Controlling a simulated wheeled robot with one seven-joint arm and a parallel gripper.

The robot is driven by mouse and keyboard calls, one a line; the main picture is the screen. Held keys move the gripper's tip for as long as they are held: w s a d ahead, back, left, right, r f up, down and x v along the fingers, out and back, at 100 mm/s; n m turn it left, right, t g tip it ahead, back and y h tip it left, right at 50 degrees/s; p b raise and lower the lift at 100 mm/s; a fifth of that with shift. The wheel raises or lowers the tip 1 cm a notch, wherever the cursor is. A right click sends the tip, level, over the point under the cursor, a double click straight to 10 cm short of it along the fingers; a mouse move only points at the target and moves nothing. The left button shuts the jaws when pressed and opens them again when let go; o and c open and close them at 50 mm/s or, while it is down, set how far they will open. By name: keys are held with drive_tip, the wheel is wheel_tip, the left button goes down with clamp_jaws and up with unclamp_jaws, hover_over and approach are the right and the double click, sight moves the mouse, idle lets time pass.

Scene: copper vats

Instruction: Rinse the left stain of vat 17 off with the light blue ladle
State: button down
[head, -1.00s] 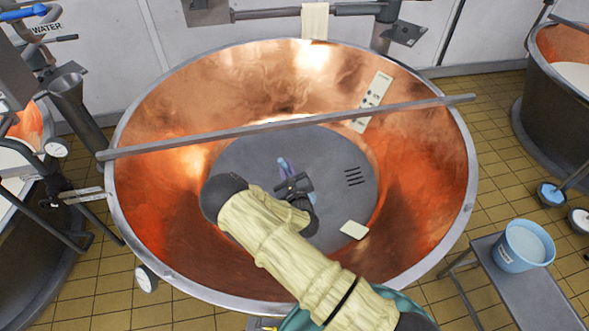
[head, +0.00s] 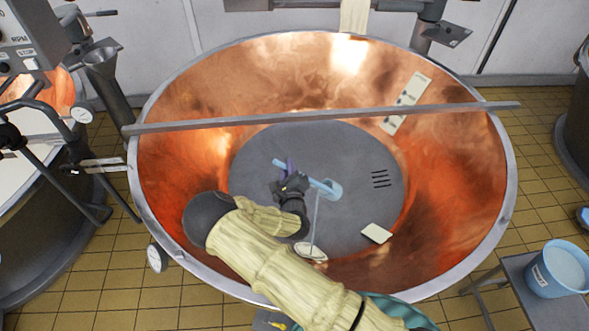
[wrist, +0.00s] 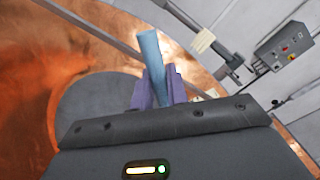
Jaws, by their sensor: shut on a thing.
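Copper vat 17 (head: 215,90) fills the middle of the head view; no number is readable on it. My gripper (head: 291,182) is over its grey floor, its purple fingers shut on the light blue ladle (head: 280,164). The ladle's bowl (head: 332,189) points right. A thin pale stream runs down from near the bowl to a whitish oval patch (head: 311,252) close to my sleeve. I cannot tell whether this patch is the stain or water. A cream patch (head: 376,233) lies to its right. In the wrist view, the ladle's handle (wrist: 151,65) stands between the purple fingers (wrist: 155,90).
A grey bar (head: 420,109) spans the vat's rim. A cream strip with dark marks (head: 408,100) leans on the copper wall behind it. A blue bucket (head: 556,269) stands on a grey bench (head: 520,275) at right. Another vat stands at left, with pipes.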

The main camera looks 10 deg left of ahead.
drive_tip(key=s+a+f+n+b, duration=0.1)
drive_tip(key=a+f+n+b, duration=0.4)
drive_tip(key=f, duration=0.3)
drive_tip(key=s+a+f+n+b, duration=0.2)
drive_tip(key=a+f+n+b, duration=0.3)
drive_tip(key=f+b, duration=0.3)
drive_tip(key=shift+a+h, duration=0.2)
drive_tip(key=shift+h, duration=0.1)
idle(0.3)
drive_tip(key=shift+f, duration=0.1)
idle(0.6)
drive_tip(key=d+m+h, duration=0.3)
drive_tip(key=d+h, duration=0.1)
drive_tip(key=d, duration=3.5)
drive_tip(key=shift+s+t+h, duration=0.3)
drive_tip(key=shift+t, duration=0.1)
drive_tip(key=shift+f, duration=0.1)
